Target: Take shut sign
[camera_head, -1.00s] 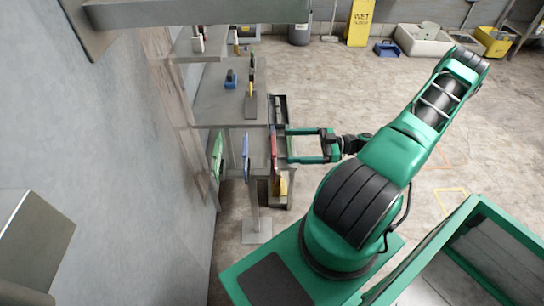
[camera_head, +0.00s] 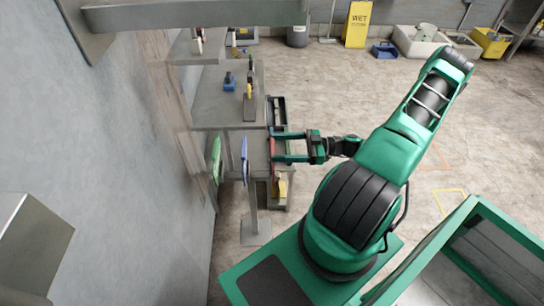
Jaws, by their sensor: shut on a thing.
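Several thin signs hang in a row below the shelf and show nearly edge-on: a green one (camera_head: 216,158), a blue one (camera_head: 244,158) and a red one (camera_head: 272,149). No wording can be read on them from here, so I cannot confirm which is the shut sign. My gripper (camera_head: 275,147) reaches in from the right. Its two green fingers are shut on the red sign, at its right side. The fingers partly hide the sign.
A grey shelf (camera_head: 222,108) with small tools stands along the left wall, on a post with a floor plate (camera_head: 256,233). A dark rack with a yellow item (camera_head: 282,187) is beside the red sign. Open floor (camera_head: 340,95) lies behind my arm.

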